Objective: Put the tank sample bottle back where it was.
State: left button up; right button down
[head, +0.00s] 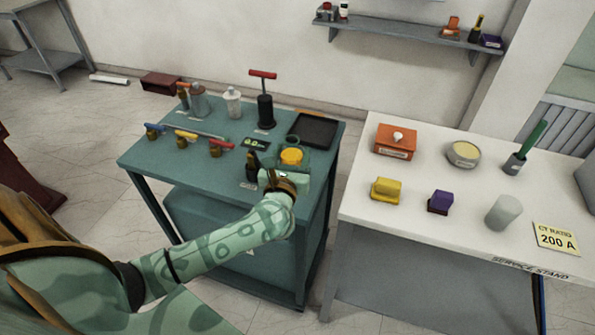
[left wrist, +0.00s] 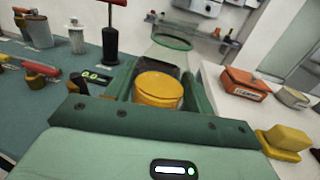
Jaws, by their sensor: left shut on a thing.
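My left gripper (head: 290,163) reaches over the right front part of the teal cart (head: 217,160). My right gripper is not in view.
A black tray (head: 316,130) lies at the cart's back right corner. A black pump with a red handle (head: 265,101), a small meter (head: 255,144) and several valves stand to the left. The white service stand (head: 365,205) holds several items across a gap.

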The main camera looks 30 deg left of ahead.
pick_arm(q)
jog(key=w+f+b, duration=0.1)
jog(key=f, duration=0.1)
jog(key=w+f+b, duration=0.1)
jog(key=f, duration=0.2)
jog(key=w+f, duration=0.1)
jog(key=f, duration=0.2)
jog(key=shift+w+a+b, duration=0.3)
jog(key=shift+a+b, duration=0.1)
jog(key=shift+s+f, duration=0.1)
jog(key=o, duration=1.1)
